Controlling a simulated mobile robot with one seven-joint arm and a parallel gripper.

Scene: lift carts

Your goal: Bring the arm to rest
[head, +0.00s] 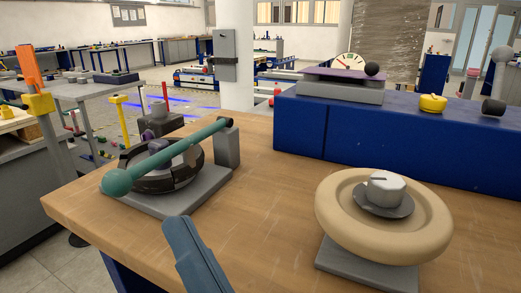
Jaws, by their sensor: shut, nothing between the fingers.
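My gripper is not in view. The worktable (265,215) fills the foreground. On its left part is a grey base plate (175,205) with a dark segmented ring (185,177). A teal lever (165,156) with a ball end lies slanted over the ring, its far end at a grey post (228,150). On the right a tan round wheel (335,215) with a light faceted knob (385,188) sits on a grey base. A blue-grey bar (195,255) rises from the bottom edge; I cannot tell what it belongs to.
A long blue box (400,137) stands along the table's back, carrying a yellow knob (432,103), a grey block with a purple plate (340,78), and dark and grey balls. An orange and yellow post (38,95) stands at far left. The wood between lever and wheel is bare.

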